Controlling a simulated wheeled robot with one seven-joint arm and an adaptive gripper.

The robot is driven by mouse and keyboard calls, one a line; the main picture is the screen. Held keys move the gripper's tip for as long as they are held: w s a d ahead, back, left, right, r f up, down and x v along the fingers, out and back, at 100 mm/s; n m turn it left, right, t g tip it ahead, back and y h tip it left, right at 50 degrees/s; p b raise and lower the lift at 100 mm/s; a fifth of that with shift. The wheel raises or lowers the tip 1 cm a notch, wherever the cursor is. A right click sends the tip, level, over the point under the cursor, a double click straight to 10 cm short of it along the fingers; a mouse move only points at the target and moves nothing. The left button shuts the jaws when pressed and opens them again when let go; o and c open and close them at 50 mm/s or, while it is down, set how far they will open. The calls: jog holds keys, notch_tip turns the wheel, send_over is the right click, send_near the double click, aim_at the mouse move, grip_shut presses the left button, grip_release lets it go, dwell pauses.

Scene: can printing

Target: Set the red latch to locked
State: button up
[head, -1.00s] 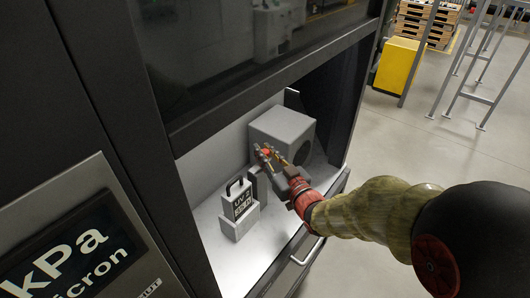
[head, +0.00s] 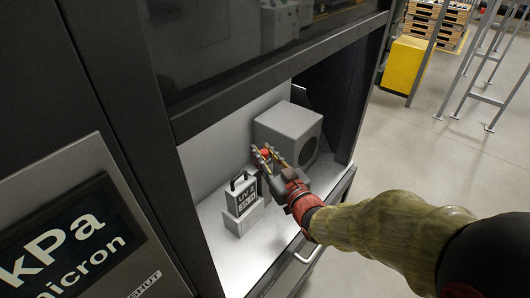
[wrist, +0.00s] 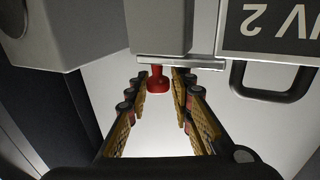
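The red latch (wrist: 158,80) is a small red knob under a grey block with a metal bar in the wrist view. It also shows in the head view as a small red spot (head: 266,153) at my fingertips. My gripper (wrist: 158,90) is open, with one finger on each side of the knob. A clear gap shows between the knob and the fingers, though the tips come close to it. In the head view my gripper (head: 267,155) reaches into the machine's bay. The latch's locked or unlocked marking is not visible.
A grey box with a round opening (head: 288,130) stands just behind my gripper. A dark frame surrounds the bay, with a drawer handle (head: 308,251) below.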

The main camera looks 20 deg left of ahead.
jog(key=o, duration=0.4)
jog(key=shift+s, duration=0.1)
jog(key=v, duration=1.2)
